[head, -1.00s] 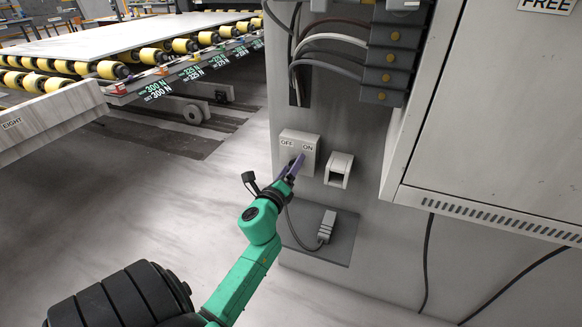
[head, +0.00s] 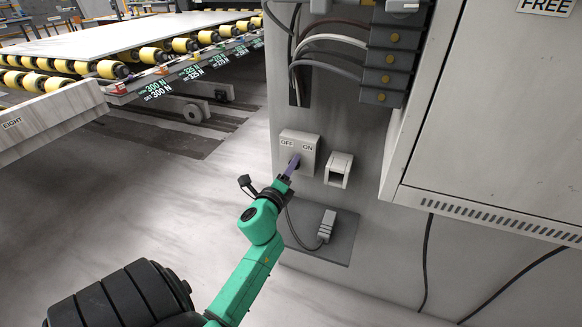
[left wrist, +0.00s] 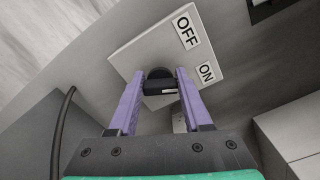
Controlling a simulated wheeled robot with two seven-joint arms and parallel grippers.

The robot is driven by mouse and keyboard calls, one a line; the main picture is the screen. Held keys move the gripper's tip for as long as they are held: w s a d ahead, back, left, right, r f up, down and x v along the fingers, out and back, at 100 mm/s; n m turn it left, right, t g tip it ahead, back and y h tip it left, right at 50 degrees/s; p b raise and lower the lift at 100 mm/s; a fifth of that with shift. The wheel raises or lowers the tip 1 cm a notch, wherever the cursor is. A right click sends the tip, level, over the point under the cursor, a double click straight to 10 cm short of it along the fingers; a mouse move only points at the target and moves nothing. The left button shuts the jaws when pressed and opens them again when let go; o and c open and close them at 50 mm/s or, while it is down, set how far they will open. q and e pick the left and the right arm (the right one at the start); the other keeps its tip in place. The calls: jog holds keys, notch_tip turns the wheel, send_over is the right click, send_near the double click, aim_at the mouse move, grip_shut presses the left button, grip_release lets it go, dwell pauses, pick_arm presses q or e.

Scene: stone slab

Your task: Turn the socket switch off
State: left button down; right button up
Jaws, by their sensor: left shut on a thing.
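In the head view the left gripper (head: 291,167) is at the lower middle of the plate and hides most of the knob. The knob's exact pointing is unclear. My right gripper is not in view.
A white-framed socket (head: 339,169) is just right of the switch. A grey plug with a cable (head: 327,224) sits on a dark panel below. A large cabinet (head: 490,120) juts out at the right. Open floor lies at the left, before a roller conveyor (head: 130,62).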

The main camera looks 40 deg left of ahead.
pick_arm(q)
jog(key=n, duration=0.3)
jog(key=shift+p, duration=0.3)
jog(key=shift+n, duration=0.4)
jog(key=n+p, duration=0.1)
jog(key=n, duration=0.1)
jog(key=shift+f+n, duration=0.1)
jog(key=shift+n, duration=0.3)
jog(key=n+p, duration=0.1)
jog(key=n, duration=0.1)
jog(key=shift+n, duration=0.3)
jog(key=shift+f+n+p, duration=0.2)
jog(key=shift+n+p, duration=0.9)
jog(key=shift+n, duration=0.9)
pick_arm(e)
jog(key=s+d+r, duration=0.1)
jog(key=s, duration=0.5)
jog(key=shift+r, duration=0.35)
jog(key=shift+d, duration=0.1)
pick_arm(q)
jog(key=shift+f, duration=0.1)
jog(key=shift+c, duration=1.7)
grip_release()
